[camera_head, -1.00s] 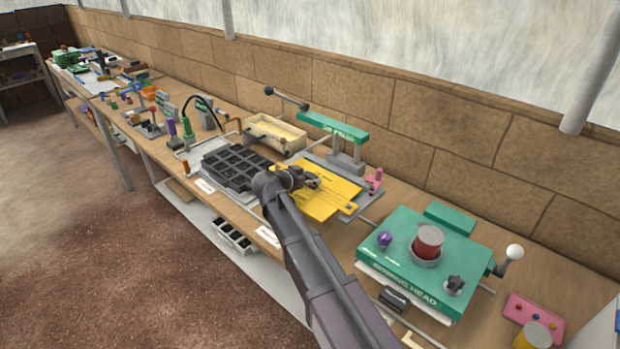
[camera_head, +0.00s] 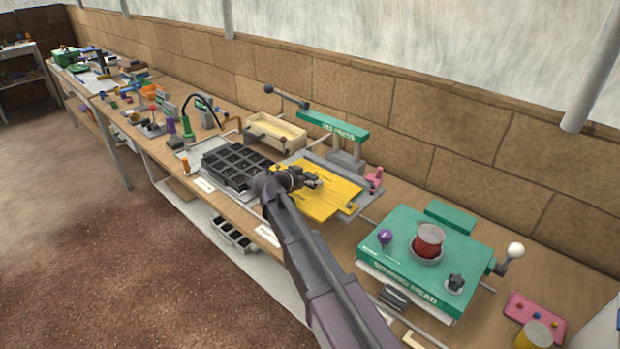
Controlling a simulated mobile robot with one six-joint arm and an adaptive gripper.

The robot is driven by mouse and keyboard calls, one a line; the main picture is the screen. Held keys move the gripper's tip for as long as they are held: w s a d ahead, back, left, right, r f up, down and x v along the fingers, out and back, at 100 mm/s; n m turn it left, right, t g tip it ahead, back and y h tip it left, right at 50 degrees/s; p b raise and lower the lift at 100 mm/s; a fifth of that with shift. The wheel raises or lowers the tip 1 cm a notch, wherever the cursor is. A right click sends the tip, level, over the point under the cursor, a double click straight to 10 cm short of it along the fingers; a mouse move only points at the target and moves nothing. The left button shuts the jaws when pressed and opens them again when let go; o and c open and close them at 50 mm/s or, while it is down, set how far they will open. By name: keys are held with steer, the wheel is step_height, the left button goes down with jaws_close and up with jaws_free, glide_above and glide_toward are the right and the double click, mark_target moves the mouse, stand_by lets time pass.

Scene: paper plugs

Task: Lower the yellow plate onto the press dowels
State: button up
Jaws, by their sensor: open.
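The yellow plate (camera_head: 322,203) lies flat at the grey press base (camera_head: 367,197), below the press's green top beam (camera_head: 333,125). My gripper (camera_head: 312,181) is over the plate's upper left part, very close to it. The gripper is open. My arm comes in from the bottom of the picture and covers the plate's left edge. The press dowels cannot be made out, so I cannot tell whether the plate sits on them.
A black compartment tray (camera_head: 236,166) stands just left of my gripper. A cream box (camera_head: 275,132) is behind it. A pink piece (camera_head: 375,175) stands right of the plate. A green machine (camera_head: 425,262) with a red cup occupies the right of the bench.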

steer(key=shift+r, duration=0.15)
step_height(320, 180, up, 10)
steer(key=p, duration=0.9)
steer(key=shift+f+p, duration=0.25)
steer(key=shift+p, duration=0.15)
steer(key=shift+f, duration=0.1)
step_height(320, 180, down, 10)
steer(key=b, duration=0.9)
steer(key=shift+r+b, duration=0.2)
steer(key=shift+b, duration=0.2)
stand_by(0.4)
